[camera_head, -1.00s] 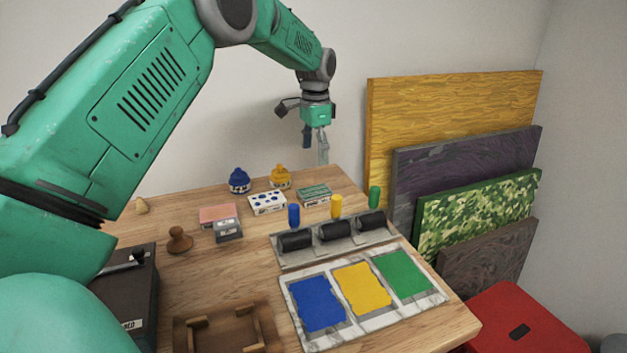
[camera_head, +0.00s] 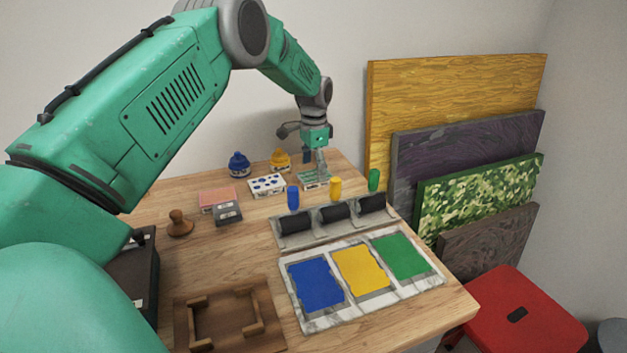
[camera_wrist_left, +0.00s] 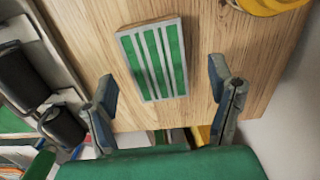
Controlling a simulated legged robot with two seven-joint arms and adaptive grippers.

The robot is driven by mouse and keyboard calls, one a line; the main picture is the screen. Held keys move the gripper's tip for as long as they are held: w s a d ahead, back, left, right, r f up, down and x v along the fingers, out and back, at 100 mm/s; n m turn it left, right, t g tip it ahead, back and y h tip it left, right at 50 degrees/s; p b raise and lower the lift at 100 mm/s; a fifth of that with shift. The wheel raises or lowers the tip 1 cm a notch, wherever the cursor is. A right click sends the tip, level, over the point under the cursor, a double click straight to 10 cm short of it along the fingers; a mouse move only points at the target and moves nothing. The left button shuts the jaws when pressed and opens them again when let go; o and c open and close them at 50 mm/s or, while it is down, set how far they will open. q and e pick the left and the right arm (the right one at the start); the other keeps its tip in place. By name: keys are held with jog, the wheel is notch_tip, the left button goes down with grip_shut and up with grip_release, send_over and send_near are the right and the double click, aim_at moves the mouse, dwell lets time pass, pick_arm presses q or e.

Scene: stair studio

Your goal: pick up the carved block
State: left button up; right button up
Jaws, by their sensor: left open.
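A carved block (camera_head: 312,181) with green and pale stripes lies flat on the table's far right part. In the left wrist view the carved block (camera_wrist_left: 154,60) shows its striped top whole, lying at a slight tilt in the picture. My left gripper (camera_head: 319,165) is right above it, pointing down, and partly covers it in the head view. In the left wrist view the left gripper (camera_wrist_left: 160,82) is open, with one finger on each side of the block in the picture and nothing held. Contact with the block cannot be told. My right gripper is not in view.
A blue-dotted block (camera_head: 267,186) lies just left of the carved block. A yellow jar (camera_head: 281,160) and a blue jar (camera_head: 239,165) stand behind. Black rollers with coloured handles sit in a rack (camera_head: 330,231) in front. Large panels (camera_head: 455,130) lean at the right.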

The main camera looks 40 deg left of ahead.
aim_at(314, 175)
pick_arm(q)
jog(key=f, duration=0.3)
jog(key=shift+w+d, duration=0.1)
jog(key=shift+d, duration=0.3)
jog(key=shift+a+r, duration=0.1)
jog(key=shift+a, duration=0.1)
jog(key=shift+c, duration=0.4)
jog(key=shift+a, duration=0.3)
jog(key=c, duration=1.2)
jog(key=shift+d, duration=0.2)
